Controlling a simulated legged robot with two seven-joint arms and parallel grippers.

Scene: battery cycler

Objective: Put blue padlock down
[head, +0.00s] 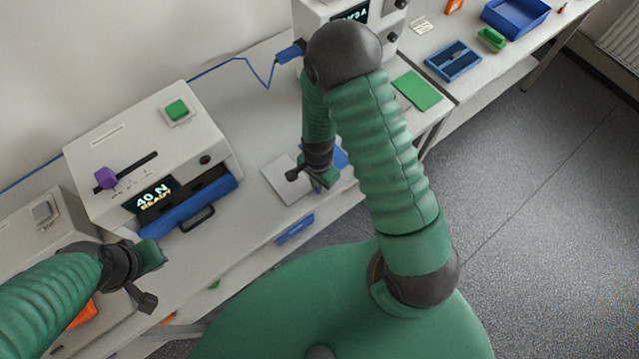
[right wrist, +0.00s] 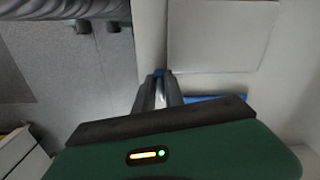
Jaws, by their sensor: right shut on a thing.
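My right gripper (head: 304,176) hangs low over the bench beside a pale grey square plate (head: 285,182). In the right wrist view the gripper (right wrist: 160,82) is shut on the blue padlock (right wrist: 158,72). Only a small blue part and a silvery strip of it show between the fingers. The padlock cannot be made out in the head view. The grey plate fills the upper middle of the right wrist view (right wrist: 220,35). My left gripper (head: 148,285) is at the lower left, in front of the white machine; its jaw opening is unclear.
A white machine (head: 95,150) with a blue drawer front (head: 185,211) and a "40 N READY" display stands left. A flat blue thing (head: 339,155) lies just behind my right gripper. A green mat (head: 416,90) and blue trays (head: 515,15) are farther right. The bench's front edge is close.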

